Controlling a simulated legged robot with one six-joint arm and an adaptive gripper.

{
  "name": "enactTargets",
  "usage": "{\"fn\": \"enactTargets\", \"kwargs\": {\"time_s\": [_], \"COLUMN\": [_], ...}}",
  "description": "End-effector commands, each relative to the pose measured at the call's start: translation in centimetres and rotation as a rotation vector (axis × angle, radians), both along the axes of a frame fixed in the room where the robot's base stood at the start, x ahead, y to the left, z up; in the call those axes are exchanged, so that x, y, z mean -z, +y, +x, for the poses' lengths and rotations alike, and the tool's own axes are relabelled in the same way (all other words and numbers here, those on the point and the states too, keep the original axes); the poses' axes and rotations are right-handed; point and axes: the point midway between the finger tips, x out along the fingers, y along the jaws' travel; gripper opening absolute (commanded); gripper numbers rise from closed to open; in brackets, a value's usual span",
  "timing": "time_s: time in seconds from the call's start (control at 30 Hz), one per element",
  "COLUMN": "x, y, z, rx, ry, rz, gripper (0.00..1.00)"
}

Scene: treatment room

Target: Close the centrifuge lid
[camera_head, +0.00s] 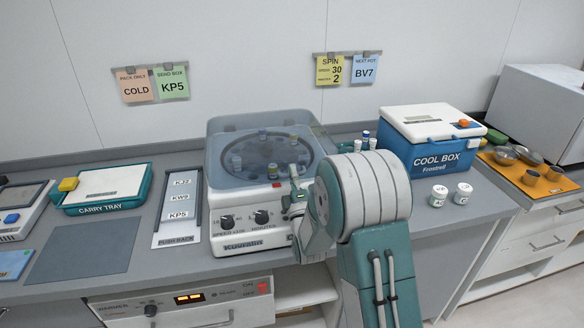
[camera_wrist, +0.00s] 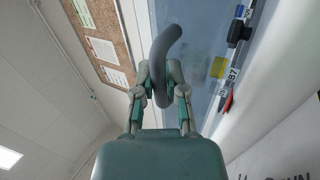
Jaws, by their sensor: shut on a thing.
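The centrifuge (camera_head: 226,241) is a white bench unit with two dark dials on its front. Its clear bluish lid (camera_head: 226,137) spans the top, and the rotor with several capped tubes shows through it. I cannot tell whether a gap is left at its front edge. My gripper (camera_head: 296,186) is at the lid's front right in the head view, partly hidden by my arm. In the wrist view, my gripper (camera_wrist: 161,92) is shut on a curved grey handle (camera_wrist: 168,45). A bluish clear panel, probably the lid, (camera_wrist: 203,40) lies to the right of it.
A blue cool box (camera_head: 436,155) stands right of the centrifuge, with two white jars (camera_head: 439,194) in front. A push-rack (camera_head: 178,213) and a carry tray (camera_head: 104,190) lie to the left. A grey mat (camera_head: 85,250) is bare. Notes hang on the wall behind.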

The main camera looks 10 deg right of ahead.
Motion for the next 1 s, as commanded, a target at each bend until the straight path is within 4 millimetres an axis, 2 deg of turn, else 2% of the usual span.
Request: {"fn": "enactTargets", "kwargs": {"time_s": [0.03, 0.17, 0.2, 0.37, 0.77, 0.87, 1.0], "x": [-1.7, -2.1, -2.2, -2.1, -1.9, -1.2, 0.4], "y": [-0.1, -0.1, -0.1, -0.2, -0.2, -0.2, -0.1], "z": [0.2, 0.0, 0.0, 0.0, -0.4, -1.5, -4.2], "rx": [0.002, 0.002, 0.003, 0.003, 0.003, 0.003, 0.002], "ry": [-0.045, -0.056, -0.056, -0.056, -0.054, -0.049, -0.042], "rz": [0.001, 0.001, 0.002, 0.002, 0.001, 0.001, 0.001], "gripper": [0.00, 0.00, 0.31, 0.33, 0.31, 0.31, 0.31]}}
